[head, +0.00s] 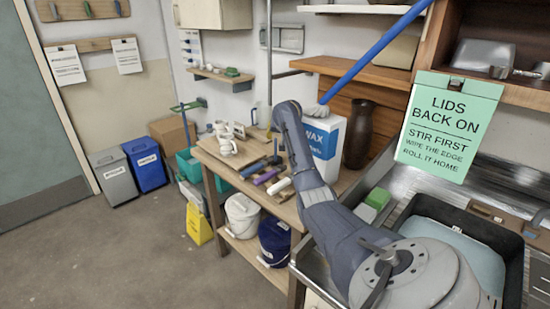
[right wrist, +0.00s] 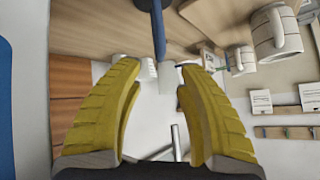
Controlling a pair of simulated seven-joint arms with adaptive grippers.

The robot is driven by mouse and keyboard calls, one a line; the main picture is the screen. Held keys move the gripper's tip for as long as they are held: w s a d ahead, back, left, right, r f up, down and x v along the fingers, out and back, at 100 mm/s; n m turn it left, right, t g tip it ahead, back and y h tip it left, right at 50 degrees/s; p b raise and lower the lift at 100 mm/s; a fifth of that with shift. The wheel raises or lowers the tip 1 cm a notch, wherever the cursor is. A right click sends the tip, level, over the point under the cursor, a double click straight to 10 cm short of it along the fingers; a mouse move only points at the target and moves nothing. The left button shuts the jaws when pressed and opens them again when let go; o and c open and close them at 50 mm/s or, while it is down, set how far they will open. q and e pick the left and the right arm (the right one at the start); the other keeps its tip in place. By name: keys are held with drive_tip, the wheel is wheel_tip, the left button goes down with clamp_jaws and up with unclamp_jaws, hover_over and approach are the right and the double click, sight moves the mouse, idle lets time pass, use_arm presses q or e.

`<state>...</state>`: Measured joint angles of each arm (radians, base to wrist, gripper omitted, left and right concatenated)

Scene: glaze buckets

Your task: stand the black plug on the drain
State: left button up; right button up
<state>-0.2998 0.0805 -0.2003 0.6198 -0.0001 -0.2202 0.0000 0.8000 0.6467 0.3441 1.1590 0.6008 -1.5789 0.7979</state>
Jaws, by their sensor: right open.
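I cannot make out the black plug or the drain in either view. A metal sink unit (head: 399,214) stands at the right in the head view, with a black tub (head: 516,266) of grey-blue content set in it; a drain there may be hidden. My right gripper (right wrist: 157,72) has its two yellow fingers spread in the right wrist view, with no plug between them. A blue-handled tool (right wrist: 159,30) with a pale end shows between and beyond the fingertips. In the head view my right arm reaches up over the wooden bench, and its fingers are not clearly seen. My left gripper is not in view.
The wooden bench (head: 217,157) holds white mugs (head: 227,147), a purple roll (head: 266,176), and a WAX container (head: 323,140). A dark vase (head: 358,134) stands behind. White and blue buckets (head: 242,215) sit below. A green sign (head: 450,125) hangs above the sink.

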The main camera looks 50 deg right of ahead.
drive_tip(key=shift+x, duration=3)
drive_tip(key=shift+o, duration=0.2)
clamp_jaws()
